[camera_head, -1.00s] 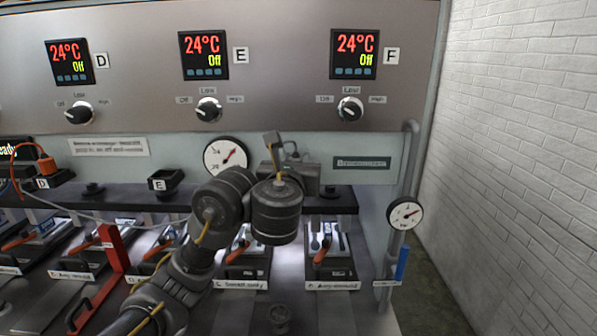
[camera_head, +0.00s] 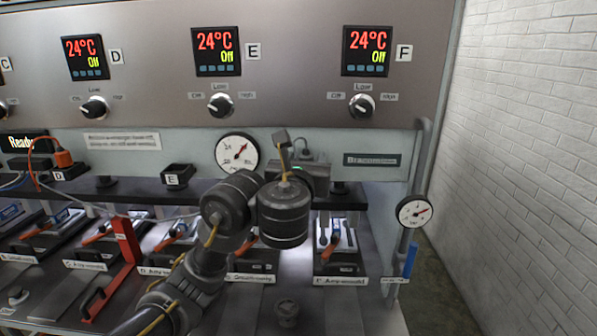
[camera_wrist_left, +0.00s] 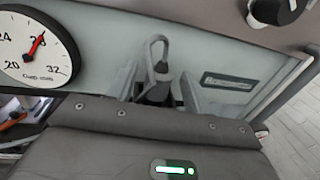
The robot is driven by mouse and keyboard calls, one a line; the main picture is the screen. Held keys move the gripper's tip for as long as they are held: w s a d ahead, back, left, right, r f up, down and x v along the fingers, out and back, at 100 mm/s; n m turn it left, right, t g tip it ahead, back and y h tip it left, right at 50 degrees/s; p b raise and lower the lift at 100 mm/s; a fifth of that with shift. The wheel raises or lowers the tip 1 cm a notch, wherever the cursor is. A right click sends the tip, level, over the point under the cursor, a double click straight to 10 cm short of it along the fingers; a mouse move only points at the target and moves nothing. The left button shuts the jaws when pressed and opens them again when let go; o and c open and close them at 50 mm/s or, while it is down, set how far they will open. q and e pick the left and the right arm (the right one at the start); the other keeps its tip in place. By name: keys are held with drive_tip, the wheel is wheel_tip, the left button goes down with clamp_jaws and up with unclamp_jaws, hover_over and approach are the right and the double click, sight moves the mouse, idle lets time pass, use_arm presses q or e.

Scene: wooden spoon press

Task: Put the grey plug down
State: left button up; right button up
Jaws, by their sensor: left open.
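The grey plug (camera_wrist_left: 157,88) stands upright between my left gripper's fingers in the left wrist view. Its grey cable loops up from its top, and its lower end is hidden by the gripper body. My left gripper (camera_wrist_left: 163,94) is open, with one pale finger on each side of the plug. In the head view the left gripper (camera_head: 308,172) is at the shelf below panel F, partly hidden behind my own wrist. What the plug rests on is hidden. My right gripper is not in view.
A black socket box marked E (camera_head: 176,178) sits left on the dark shelf (camera_head: 135,190). An orange plug (camera_head: 63,158) is at D. A round gauge (camera_head: 238,153) is behind the gripper. A pipe with another gauge (camera_head: 416,211) stands at right. Presses with orange handles line the lower bench.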

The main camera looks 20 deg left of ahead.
use_arm(q)
drive_tip(key=s+d+b, duration=0.1)
drive_tip(key=s, duration=0.9)
drive_tip(key=shift+s+b, duration=0.25)
drive_tip(key=shift+b, duration=0.05)
drive_tip(key=shift+d, duration=0.1)
